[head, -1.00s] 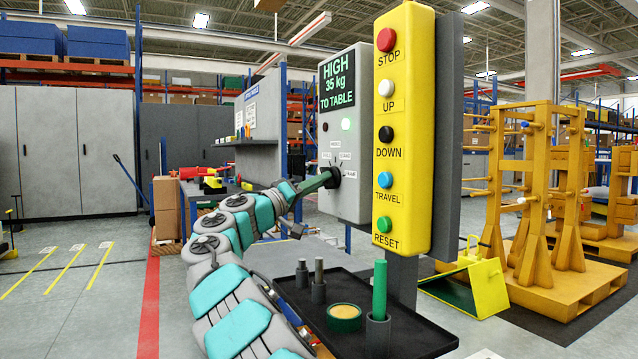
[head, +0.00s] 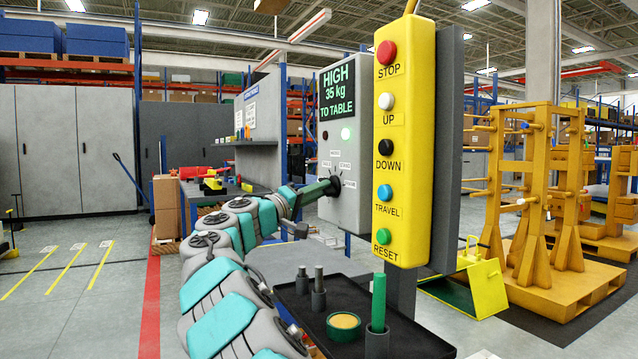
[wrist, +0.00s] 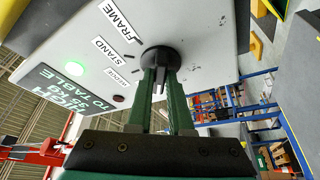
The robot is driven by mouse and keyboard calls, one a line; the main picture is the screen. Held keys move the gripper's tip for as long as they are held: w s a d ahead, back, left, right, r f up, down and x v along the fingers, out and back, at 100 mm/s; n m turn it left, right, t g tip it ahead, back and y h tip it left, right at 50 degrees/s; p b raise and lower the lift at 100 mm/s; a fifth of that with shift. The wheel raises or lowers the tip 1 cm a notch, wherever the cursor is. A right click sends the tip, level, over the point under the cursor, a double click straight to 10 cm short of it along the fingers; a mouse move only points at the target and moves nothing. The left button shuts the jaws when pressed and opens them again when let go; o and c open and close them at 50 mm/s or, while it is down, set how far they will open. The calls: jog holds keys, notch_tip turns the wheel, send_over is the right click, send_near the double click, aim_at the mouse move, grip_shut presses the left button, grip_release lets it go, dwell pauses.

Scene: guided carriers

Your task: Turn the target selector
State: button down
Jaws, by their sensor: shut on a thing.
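The target selector (head: 335,184) is a round black knob low on the face of a light grey control box (head: 348,216). White labels ring it; in the wrist view I read FRAME and STAND, and a third label is too small to be sure of. My gripper (head: 323,187) reaches it from the left in the head view. In the wrist view my green fingers (wrist: 160,84) are closed on the knob's grip, with the black base (wrist: 161,57) showing beyond them. Which label the knob points to is hard to tell. The display (head: 338,89) reads HIGH 35 kg TO TABLE.
A green lamp (head: 346,134) is lit above the knob. A yellow button panel (head: 405,140) stands close to the right of the box. Below is a black tray (head: 415,340) with pegs and a green-rimmed round piece. Open floor lies at left.

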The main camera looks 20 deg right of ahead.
jog(key=n+p, duration=0.1)
jog(key=p, duration=0.1)
jog(key=n+y+p, duration=0.1)
jog(key=n+p, duration=0.2)
jog(key=p, duration=0.1)
jog(key=shift+s+r+n+y, duration=0.1)
jog(key=shift+r+n+y, duration=0.15)
jog(key=shift+n+y, duration=0.15)
jog(key=shift+f, duration=0.1)
jog(key=c, duration=0.8)
grip_release()
jog(key=shift+a, duration=0.1)
jog(key=b+v, duration=0.1)
jog(key=v, duration=0.6)
jog(key=shift+s+a, duration=0.15)
jog(key=shift+a, duration=0.15)
